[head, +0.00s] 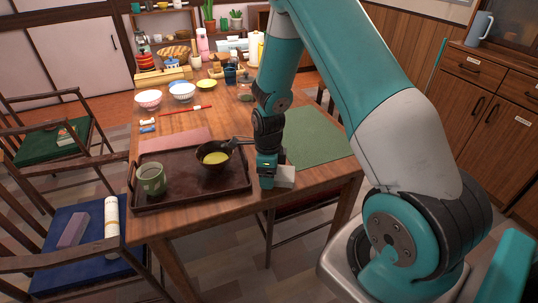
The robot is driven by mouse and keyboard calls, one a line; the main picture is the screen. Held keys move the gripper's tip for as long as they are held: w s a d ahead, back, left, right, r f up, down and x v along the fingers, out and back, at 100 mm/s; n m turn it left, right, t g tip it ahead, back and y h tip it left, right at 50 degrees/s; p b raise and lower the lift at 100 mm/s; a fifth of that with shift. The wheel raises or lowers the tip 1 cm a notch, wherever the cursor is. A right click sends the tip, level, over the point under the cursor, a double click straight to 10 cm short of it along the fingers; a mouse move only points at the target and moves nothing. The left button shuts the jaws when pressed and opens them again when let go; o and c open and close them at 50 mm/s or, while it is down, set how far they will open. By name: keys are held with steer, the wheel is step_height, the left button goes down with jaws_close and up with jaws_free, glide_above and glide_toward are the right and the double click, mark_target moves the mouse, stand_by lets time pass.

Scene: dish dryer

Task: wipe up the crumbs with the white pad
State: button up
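My gripper (268,181) points down at the front edge of the wooden table, just right of the dark tray. The white pad (286,176) shows right beside and partly behind its fingers, at the table's front edge. The fingers overlap the pad in this view, so I cannot tell whether they grip it or only stand next to it. Part of the pad is hidden by the gripper. I cannot make out crumbs at this size; my arm covers part of the table.
A dark tray (205,200) holds a green mug (151,179) and a dark pan (214,158) with yellow contents. A green mat (312,138) lies clear to the right. Bowls, chopsticks and jars crowd the table's far half. Chairs stand around it.

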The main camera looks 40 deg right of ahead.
step_height(320, 180, up, 3)
steer(key=shift+s+d+f+p, duration=0.1)
steer(key=shift+s+d+p, duration=0.05)
steer(key=shift+p, duration=0.8)
steer(key=shift+r+p, duration=1.3)
steer(key=shift+r, duration=0.25)
